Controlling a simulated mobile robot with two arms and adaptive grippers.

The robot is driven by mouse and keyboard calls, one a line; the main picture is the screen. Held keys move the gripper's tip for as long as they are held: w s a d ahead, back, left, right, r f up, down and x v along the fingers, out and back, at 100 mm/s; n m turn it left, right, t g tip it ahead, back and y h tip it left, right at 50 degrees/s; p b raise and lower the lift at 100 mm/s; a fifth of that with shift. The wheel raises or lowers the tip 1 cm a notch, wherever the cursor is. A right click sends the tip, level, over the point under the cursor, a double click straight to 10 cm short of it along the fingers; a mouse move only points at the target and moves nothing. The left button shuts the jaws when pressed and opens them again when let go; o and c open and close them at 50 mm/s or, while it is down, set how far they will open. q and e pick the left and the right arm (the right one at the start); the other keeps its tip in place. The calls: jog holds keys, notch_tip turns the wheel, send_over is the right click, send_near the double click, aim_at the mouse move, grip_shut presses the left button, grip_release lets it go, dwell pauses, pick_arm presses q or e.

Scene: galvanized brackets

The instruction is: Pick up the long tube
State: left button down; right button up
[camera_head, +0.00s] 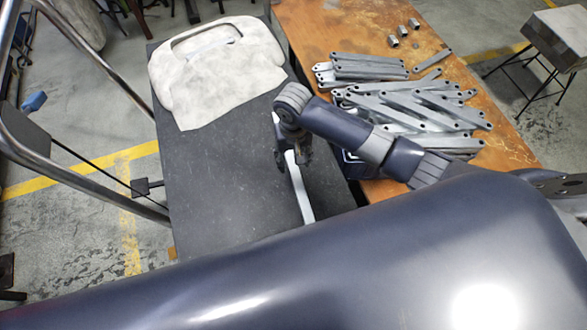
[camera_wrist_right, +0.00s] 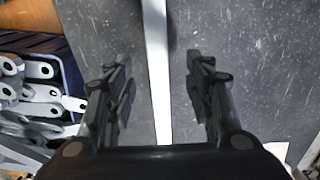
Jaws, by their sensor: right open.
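The long tube (camera_head: 300,192) is a slim pale bar on the dark table top, partly hidden by my right arm and my body in the head view. In the right wrist view the tube (camera_wrist_right: 157,60) runs from the top edge down between the fingers. My right gripper (camera_head: 297,152) is over the tube, mostly hidden by its own wrist. In the wrist view the right gripper (camera_wrist_right: 160,78) is open, one finger on each side of the tube, with gaps on both sides. My left gripper is not in view.
A pale, worn slab with a handle slot (camera_head: 205,85) covers the dark table's (camera_head: 215,170) far end. The dark table's left side is clear.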

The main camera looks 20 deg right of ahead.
aim_at(294, 171)
jog(key=shift+s+f, duration=0.1)
jog(key=shift+f, duration=0.75)
jog(key=f, duration=0.4)
jog(key=shift+d+f, duration=0.2)
jog(key=shift+f, duration=0.5)
grip_shut()
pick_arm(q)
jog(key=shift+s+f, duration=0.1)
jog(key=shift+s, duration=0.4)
pick_arm(e)
jog(key=shift+r, duration=0.1)
